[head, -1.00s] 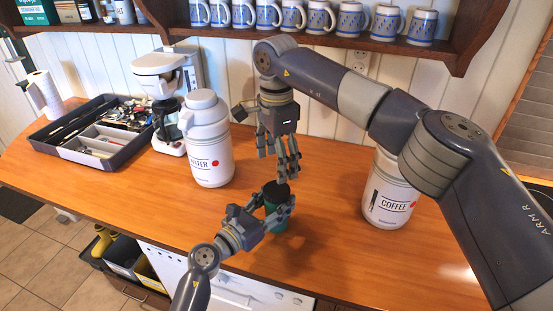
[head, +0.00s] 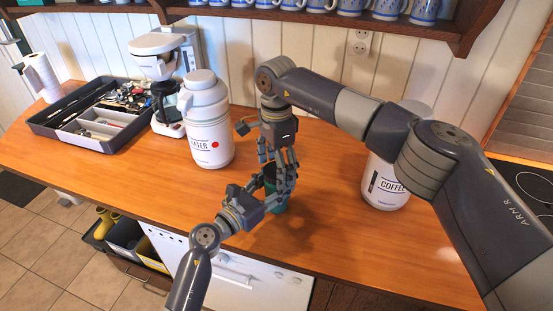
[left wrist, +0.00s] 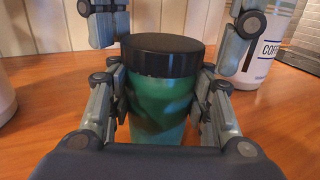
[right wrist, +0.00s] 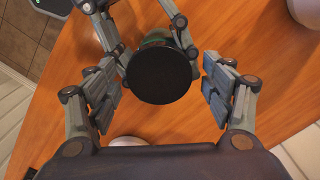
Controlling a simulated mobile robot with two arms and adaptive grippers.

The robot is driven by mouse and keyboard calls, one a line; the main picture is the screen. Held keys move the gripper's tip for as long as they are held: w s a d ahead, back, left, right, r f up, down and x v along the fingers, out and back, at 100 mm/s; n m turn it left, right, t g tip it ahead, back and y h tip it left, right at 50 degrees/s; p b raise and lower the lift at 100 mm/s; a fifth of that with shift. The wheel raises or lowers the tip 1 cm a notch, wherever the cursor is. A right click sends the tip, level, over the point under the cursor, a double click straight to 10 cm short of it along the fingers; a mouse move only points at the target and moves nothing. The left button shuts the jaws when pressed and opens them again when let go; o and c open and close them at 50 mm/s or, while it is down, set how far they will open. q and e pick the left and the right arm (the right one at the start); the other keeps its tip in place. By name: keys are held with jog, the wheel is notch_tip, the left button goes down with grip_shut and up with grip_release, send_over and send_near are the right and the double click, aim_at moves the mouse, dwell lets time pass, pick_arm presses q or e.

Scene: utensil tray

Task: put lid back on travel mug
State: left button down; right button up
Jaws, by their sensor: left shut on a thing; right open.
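The green travel mug (head: 277,204) stands upright on the wooden counter. It also shows in the left wrist view (left wrist: 158,110). The black lid (left wrist: 161,55) sits on the mug's top; whether it is fully seated I cannot tell. My left gripper (left wrist: 158,95) is shut on the mug's body, a finger on each side. My right gripper (right wrist: 160,92) points down from above and is open. In the right wrist view the lid (right wrist: 160,75) shows as a black disc between its spread fingers, with gaps at both sides. The fingers partly hide lid and mug in the head view.
A white water jug (head: 207,128) stands left of the grippers, and a white coffee jug (head: 383,185) stands behind my right arm. A utensil tray (head: 60,138) and coffee machine (head: 165,75) are further left. The counter's front is clear.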

jog(key=c, duration=1.1)
jog(key=m, duration=0.4)
jog(key=shift+c, duration=0.3)
jog(key=m, duration=0.3)
jog(key=shift+m, duration=0.4)
jog(key=m, duration=0.5)
jog(key=shift+o, duration=0.2)
jog(key=m, duration=0.4)
